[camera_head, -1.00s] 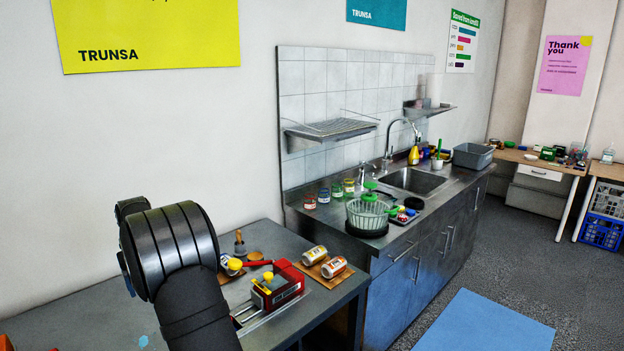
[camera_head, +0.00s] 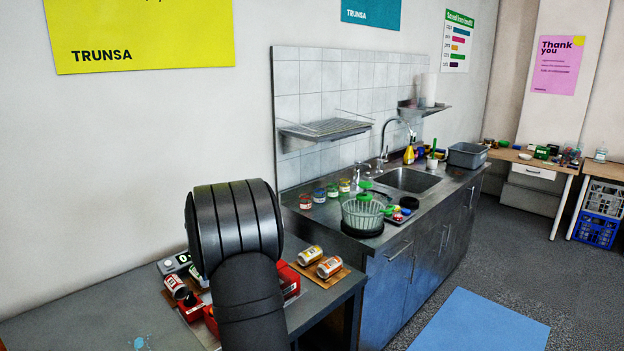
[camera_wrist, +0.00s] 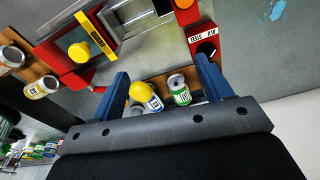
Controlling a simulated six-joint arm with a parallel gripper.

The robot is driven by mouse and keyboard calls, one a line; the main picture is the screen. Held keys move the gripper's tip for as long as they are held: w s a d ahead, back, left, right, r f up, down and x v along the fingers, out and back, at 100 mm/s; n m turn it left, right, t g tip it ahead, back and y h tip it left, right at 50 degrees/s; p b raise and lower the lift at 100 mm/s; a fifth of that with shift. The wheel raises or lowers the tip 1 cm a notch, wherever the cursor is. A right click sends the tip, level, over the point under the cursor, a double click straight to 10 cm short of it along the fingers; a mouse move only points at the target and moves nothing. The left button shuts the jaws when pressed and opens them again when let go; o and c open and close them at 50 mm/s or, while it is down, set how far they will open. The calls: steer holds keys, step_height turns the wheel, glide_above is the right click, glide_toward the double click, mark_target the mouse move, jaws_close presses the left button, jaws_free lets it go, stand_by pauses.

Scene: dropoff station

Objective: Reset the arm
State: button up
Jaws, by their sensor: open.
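My gripper (camera_wrist: 161,66) shows in the wrist view as two blue fingers, spread apart with nothing held between them. In the head view my dark arm covers the middle of the near table, and the gripper itself is hidden behind it. In the wrist view, a yellow-topped can (camera_wrist: 146,94) and a green-labelled can (camera_wrist: 180,90) appear in the gap between the fingers, beyond them.
The sink counter (camera_head: 335,222) holds jars and a basket (camera_head: 362,212). The table's left part is mostly clear.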

steer(key=s+d+f+m, duration=0.1)
steer(key=d+f+m, duration=0.1)
steer(key=d, duration=1)
steer(key=s+d+f+m, duration=0.1)
steer(key=d+f+m, duration=0.1)
steer(key=d, duration=1)
steer(key=shift+s+f, duration=0.2)
steer(key=shift+f, duration=0.1)
steer(key=w+a+r+n, duration=0.1)
steer(key=a+r, duration=0.1)
steer(key=a, duration=0.8)
steer(key=w+a+r+n, duration=0.1)
steer(key=a+r+n, duration=0.1)
steer(key=a, duration=0.8)
steer(key=shift+w+r+n, duration=0.3)
steer(key=shift+w+r, duration=0.05)
steer(key=shift+r, duration=0.05)
